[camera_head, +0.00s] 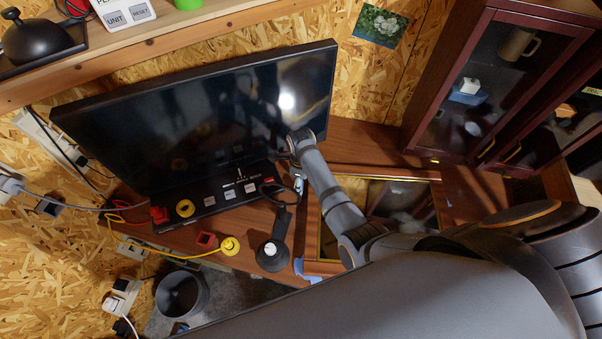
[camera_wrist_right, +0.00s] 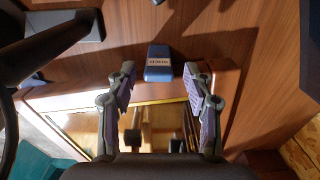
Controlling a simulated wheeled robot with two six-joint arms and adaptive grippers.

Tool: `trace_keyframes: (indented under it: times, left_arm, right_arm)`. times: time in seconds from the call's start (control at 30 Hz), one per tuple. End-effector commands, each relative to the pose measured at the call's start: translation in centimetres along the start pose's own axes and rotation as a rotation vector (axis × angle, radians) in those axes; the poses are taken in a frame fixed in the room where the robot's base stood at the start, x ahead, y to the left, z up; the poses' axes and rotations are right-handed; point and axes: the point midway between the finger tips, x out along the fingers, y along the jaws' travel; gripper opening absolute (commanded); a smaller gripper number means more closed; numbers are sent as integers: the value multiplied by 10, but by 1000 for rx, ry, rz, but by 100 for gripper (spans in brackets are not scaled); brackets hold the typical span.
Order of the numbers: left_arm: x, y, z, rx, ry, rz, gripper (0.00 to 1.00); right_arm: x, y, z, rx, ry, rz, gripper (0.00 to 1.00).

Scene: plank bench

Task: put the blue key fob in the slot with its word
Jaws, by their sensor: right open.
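The blue key fob (camera_wrist_right: 158,62) lies on the brown wood top in the right wrist view, with a pale word label too small to read surely. My right gripper (camera_wrist_right: 158,85) is open and empty. Its two fingers stand apart, to the left and right of the fob's near end, with the fob just beyond the fingertips. In the head view my right arm reaches down to the bench, and its gripper (camera_head: 297,178) is partly hidden. A black panel (camera_head: 185,212) below the screen carries several small word labels, too small to read; its slots are unclear. My left gripper is not in view.
A large dark screen (camera_head: 210,115) stands behind the panel. A black round object (camera_head: 272,254), a yellow round piece (camera_head: 229,246) and a red square piece (camera_head: 207,240) sit in front. A glass-door cabinet (camera_head: 480,85) stands right. An open framed recess (camera_wrist_right: 150,122) lies below the fob.

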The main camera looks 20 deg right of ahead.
Motion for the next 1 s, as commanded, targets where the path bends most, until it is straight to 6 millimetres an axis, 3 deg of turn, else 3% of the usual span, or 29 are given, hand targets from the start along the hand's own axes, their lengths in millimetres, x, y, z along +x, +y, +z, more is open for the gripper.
trace_keyframes:
  times: [0.1,0.3,0.5,0.67,0.77,0.87,1.0]
  left_arm:
    - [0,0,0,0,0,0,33]
    - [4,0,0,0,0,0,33]
    - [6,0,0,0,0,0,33]
    - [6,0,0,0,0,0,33]
    - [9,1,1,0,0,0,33]
    - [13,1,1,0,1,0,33]
    - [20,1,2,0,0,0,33]
  right_arm:
    - [-31,0,1,1,-4,-2,52]
    - [-72,0,1,0,-2,-2,52]
    - [-91,0,0,0,-1,0,52]
    - [-91,0,0,-31,-3,1,57]
    - [-88,-1,-2,-199,-18,-1,57]
    - [-85,-2,-5,-531,-46,-13,57]
    - [-81,-4,-9,-1099,-88,-55,57]
